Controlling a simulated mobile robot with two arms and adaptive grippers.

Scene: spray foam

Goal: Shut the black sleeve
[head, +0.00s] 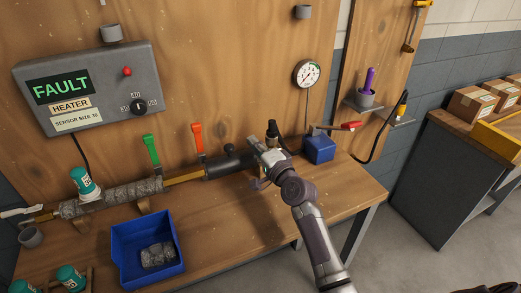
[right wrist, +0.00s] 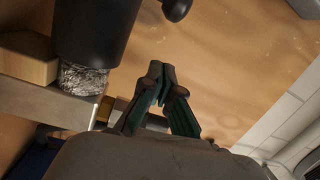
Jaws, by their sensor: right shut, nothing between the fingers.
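The black sleeve (head: 228,164) is a dark cylinder around the pipe along the back of the bench, with a small dark knob (head: 229,148) on top. In the right wrist view the sleeve (right wrist: 95,30) fills the upper left, with crinkled silver wrap (right wrist: 85,78) at its end. My right gripper (head: 262,146) is at the sleeve's right end. In the wrist view its fingertips (right wrist: 161,72) are together and empty, beside the sleeve and apart from it. I cannot tell whether the sleeve is open or shut. My left gripper is not in view.
Green (head: 151,150) and orange (head: 198,140) valve handles stand along the pipe. A blue box (head: 320,149) is right of my gripper, and a blue tray (head: 130,230) is at front left. The control box (head: 90,88) shows FAULT. The bench front middle is clear.

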